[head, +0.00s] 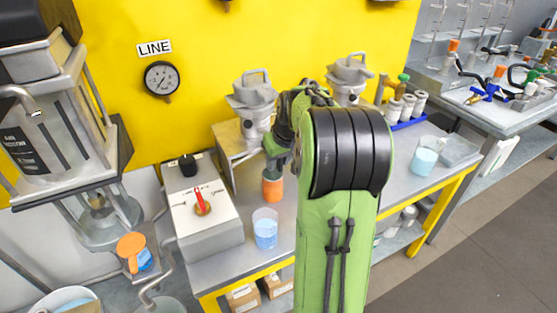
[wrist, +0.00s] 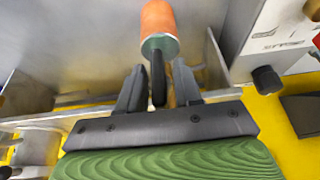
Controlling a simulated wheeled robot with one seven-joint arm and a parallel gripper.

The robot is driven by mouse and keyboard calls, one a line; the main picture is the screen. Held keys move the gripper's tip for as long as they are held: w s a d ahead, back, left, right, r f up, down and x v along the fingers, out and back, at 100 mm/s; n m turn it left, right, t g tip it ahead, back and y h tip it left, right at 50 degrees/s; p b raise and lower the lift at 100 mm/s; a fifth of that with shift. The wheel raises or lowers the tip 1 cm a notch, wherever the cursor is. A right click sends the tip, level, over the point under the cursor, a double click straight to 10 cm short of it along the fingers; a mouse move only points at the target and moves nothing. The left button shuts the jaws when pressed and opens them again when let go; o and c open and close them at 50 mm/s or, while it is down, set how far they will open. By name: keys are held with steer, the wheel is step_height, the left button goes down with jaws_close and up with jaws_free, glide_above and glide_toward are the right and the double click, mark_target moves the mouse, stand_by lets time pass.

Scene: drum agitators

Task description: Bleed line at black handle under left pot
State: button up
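A slim black handle (wrist: 158,82) lies between my gripper's fingers in the wrist view, in front of the orange cylinder's rim. I cannot tell what it is fixed to. My gripper (wrist: 158,72) is open, with a gap on both sides of the handle.
A grey box (head: 205,205) with a red lever (head: 200,199) and black knob (head: 188,165) stands left. A beaker of blue liquid (head: 265,228) stands near the front edge. The right pot (head: 349,78) is behind my arm. A gauge (head: 161,78) labelled LINE hangs on the wall.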

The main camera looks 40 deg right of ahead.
jaws_close()
